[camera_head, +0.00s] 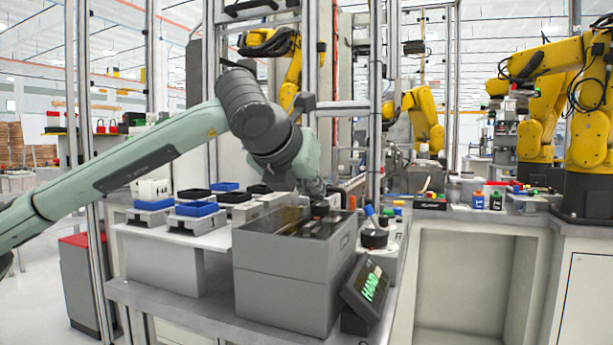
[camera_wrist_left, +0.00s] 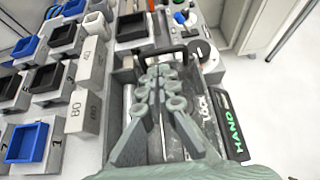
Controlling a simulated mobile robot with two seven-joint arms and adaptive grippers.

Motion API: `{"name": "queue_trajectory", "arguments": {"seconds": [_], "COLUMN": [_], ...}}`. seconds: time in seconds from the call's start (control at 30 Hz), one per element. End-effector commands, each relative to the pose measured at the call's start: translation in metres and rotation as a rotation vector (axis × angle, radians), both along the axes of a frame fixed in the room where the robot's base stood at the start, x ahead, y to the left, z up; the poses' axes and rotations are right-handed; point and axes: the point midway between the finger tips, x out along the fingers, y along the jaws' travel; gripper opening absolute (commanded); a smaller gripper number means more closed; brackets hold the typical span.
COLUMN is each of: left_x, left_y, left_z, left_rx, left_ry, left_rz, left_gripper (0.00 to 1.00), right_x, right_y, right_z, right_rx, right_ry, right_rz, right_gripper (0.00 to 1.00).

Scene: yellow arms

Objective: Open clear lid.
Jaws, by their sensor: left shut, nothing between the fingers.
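The clear lid (camera_head: 290,222) is a dark-tinted see-through panel on top of a grey box (camera_head: 285,285) at the bench's front. It lies flat and looks closed. In the left wrist view, a dark bar like a handle (camera_wrist_left: 178,50) crosses the box's far end. My left gripper (camera_wrist_left: 160,74) is over the box, its fingers together and empty, with the tips close to that bar. I cannot tell whether they touch it. In the head view my left wrist hides most of the gripper at the lid's far edge. My right gripper is in neither view.
Blue trays (camera_head: 197,209) and black trays on grey blocks stand left of the box. A display reading HAND (camera_head: 369,287) leans at its right front. A round black knob (camera_head: 374,238) and small controls sit behind. Yellow robot arms (camera_head: 590,120) stand farther right.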

Motion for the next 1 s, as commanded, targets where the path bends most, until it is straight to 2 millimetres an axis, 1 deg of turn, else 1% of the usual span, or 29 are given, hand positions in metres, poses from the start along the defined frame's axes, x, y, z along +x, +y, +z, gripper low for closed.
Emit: {"name": "queue_trajectory", "arguments": {"seconds": [0.1, 0.3, 0.67, 0.87, 0.97, 1.0], "left_x": [0.014, 0.024, 0.025, 0.025, 0.025, 0.025], "left_y": [-0.004, -0.008, -0.008, -0.005, -0.001, 0.001], "left_z": [-0.009, -0.016, -0.016, -0.016, -0.015, -0.015], "left_rx": [0.000, 0.000, 0.000, -0.003, -0.006, -0.008], "left_ry": [0.004, 0.001, 0.001, -0.007, -0.018, -0.024], "left_rz": [0.000, 0.000, -0.001, -0.001, 0.000, 0.000], "left_gripper": [0.00, 0.00, 0.00, 0.00, 0.00, 0.00], "right_x": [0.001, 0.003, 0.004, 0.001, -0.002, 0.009], "right_y": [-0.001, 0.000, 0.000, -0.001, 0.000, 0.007], "right_z": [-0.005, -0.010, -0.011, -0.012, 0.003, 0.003], "right_rx": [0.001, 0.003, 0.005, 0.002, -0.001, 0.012], "right_ry": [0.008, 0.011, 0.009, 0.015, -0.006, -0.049], "right_rz": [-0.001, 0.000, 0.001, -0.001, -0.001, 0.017], "right_gripper": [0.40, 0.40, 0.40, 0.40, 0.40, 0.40]}}
